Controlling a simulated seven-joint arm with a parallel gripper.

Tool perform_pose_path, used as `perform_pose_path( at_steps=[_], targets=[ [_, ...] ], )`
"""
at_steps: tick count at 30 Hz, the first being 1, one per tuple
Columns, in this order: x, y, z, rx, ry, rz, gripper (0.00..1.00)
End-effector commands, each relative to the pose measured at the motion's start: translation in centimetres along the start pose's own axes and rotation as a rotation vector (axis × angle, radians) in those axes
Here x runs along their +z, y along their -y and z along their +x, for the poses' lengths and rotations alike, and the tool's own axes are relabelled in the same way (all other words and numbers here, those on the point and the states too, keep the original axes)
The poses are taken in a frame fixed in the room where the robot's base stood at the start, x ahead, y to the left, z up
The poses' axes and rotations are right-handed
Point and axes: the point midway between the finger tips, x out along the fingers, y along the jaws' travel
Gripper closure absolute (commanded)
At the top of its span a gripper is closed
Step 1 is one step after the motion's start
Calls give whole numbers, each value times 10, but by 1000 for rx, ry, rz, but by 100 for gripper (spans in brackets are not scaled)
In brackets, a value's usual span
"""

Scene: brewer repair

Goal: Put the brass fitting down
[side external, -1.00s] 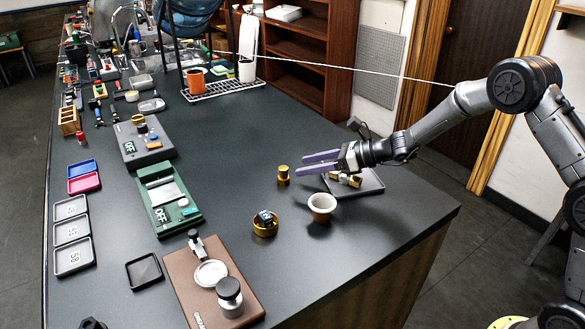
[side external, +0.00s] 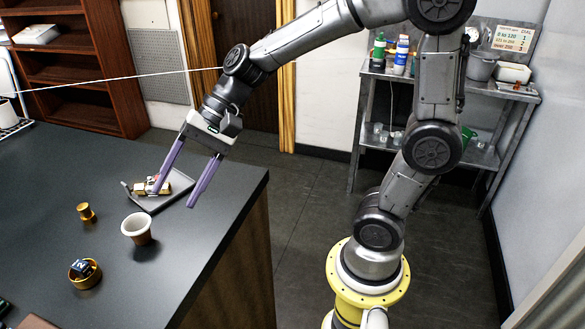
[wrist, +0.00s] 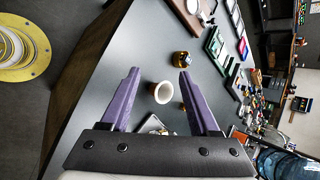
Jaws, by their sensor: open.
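A small brass fitting (side external: 86,211) stands upright on the dark counter, left of the white cup (side external: 137,228). More brass-coloured pieces (side external: 153,186) lie on a grey tray (side external: 180,183) near the counter's edge; I cannot tell which piece is the task's fitting. My gripper (side external: 173,198) is open with its long purple fingers pointing down, in front of the tray in the side view. In the wrist view my gripper (wrist: 158,73) is spread wide, with the cup (wrist: 161,92) between the fingers in the picture. A brass piece is partly hidden by the right finger.
A brass ring-shaped dish (side external: 84,274) holds a dark cube with a white mark, nearer the camera than the cup. The counter's right edge is close to the tray. A metal shelf (side external: 475,78) with bottles and tubs stands against the back wall.

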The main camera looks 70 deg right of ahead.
Motion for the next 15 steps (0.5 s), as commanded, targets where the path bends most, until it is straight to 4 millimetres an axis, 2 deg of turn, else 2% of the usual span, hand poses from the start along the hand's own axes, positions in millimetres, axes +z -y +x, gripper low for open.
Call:
perform_pose_path(
  at_steps=[1,3,9,12,15],
  targets=[
    [14,-18,-16,44,-42,-146,38],
    [24,-47,-36,123,-106,-349,38],
    [30,-118,-84,349,-279,-832,38],
    [26,-140,-100,437,-341,-982,38],
    [23,-152,-110,493,-378,-1067,38]
  ],
)
